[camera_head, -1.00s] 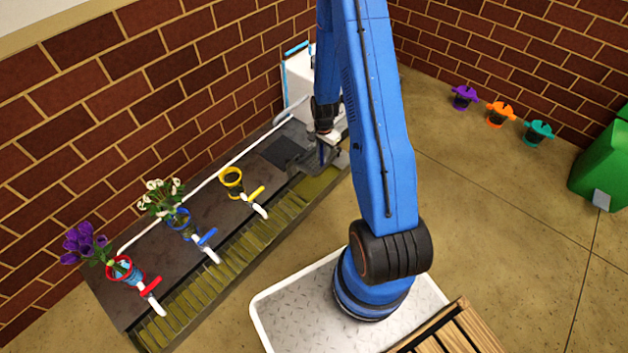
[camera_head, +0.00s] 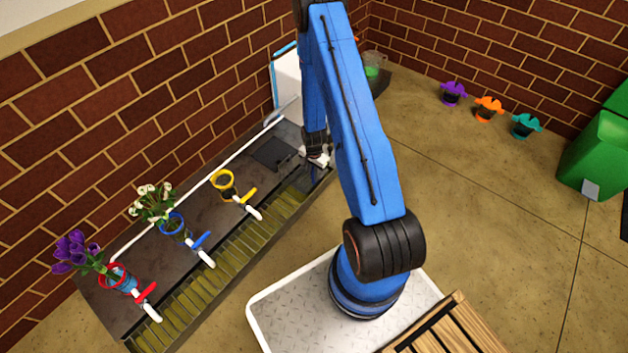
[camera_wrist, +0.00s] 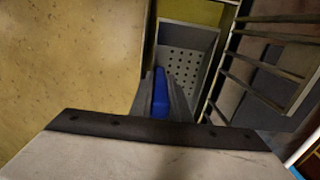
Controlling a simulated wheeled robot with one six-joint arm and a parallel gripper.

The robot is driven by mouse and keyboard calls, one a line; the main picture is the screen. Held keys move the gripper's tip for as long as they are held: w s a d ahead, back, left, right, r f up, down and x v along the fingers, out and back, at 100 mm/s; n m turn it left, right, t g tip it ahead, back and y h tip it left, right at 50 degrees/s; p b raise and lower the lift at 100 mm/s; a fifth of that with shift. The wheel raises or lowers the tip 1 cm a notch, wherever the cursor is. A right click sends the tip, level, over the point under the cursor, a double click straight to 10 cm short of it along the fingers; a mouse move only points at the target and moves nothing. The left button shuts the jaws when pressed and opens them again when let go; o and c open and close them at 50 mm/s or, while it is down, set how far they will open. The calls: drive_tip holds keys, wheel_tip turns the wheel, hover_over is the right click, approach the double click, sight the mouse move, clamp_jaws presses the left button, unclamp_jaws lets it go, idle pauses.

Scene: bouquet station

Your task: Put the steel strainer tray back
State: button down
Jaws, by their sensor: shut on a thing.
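The steel strainer tray (camera_wrist: 190,42) is a grey, shallow box with a perforated floor, seen in the wrist view just beyond my fingers. A blue grip (camera_wrist: 160,92) stands at its near end. My gripper (camera_wrist: 161,100) is shut on this blue grip. In the head view my gripper (camera_head: 316,160) is low over the far end of the trough (camera_head: 222,278), beside the counter. The tray is mostly hidden there by my arm and gripper. The tray appears lined up with the trough, but I cannot tell whether it rests on the bottom.
A barred grate (camera_wrist: 262,58) lies right of the tray in the wrist view. Red (camera_head: 112,277), blue (camera_head: 171,223) and yellow (camera_head: 222,179) ring holders line the counter (camera_head: 200,205). A white box (camera_head: 287,85) stands behind my gripper.

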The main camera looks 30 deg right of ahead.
sight(305, 185)
drive_tip(key=shift+f, duration=1.95)
drive_tip(key=shift+f, duration=0.1)
drive_tip(key=c, duration=2)
unclamp_jaws()
